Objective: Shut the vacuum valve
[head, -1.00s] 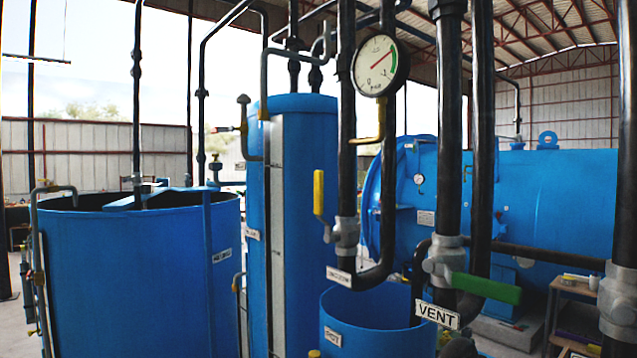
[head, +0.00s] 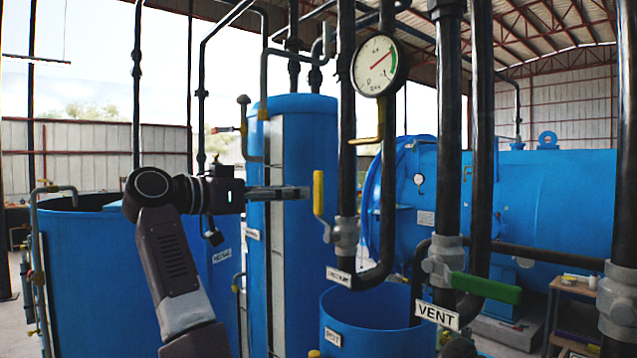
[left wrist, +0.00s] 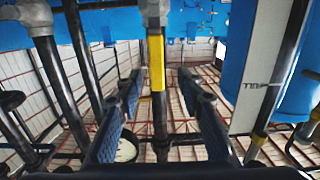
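The vacuum valve has a yellow handle (head: 318,192) that stands upright above its grey body (head: 345,236). A white label (head: 340,276), seemingly reading vacuum, is below it on the black pipe. My left gripper (head: 306,193) points right in the head view, its tips just left of the handle at about its mid-height. In the left wrist view the fingers (left wrist: 160,82) are spread apart and empty. The yellow handle (left wrist: 156,62) appears in line with the gap between them. I see no contact. My right gripper is not in view.
A vent valve with a green handle (head: 487,288) is on the pipe to the right. A pressure gauge (head: 380,65) hangs above. A tall blue column (head: 305,145) stands behind the gripper, a blue pot (head: 370,310) below the valve. Black vertical pipes crowd the right.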

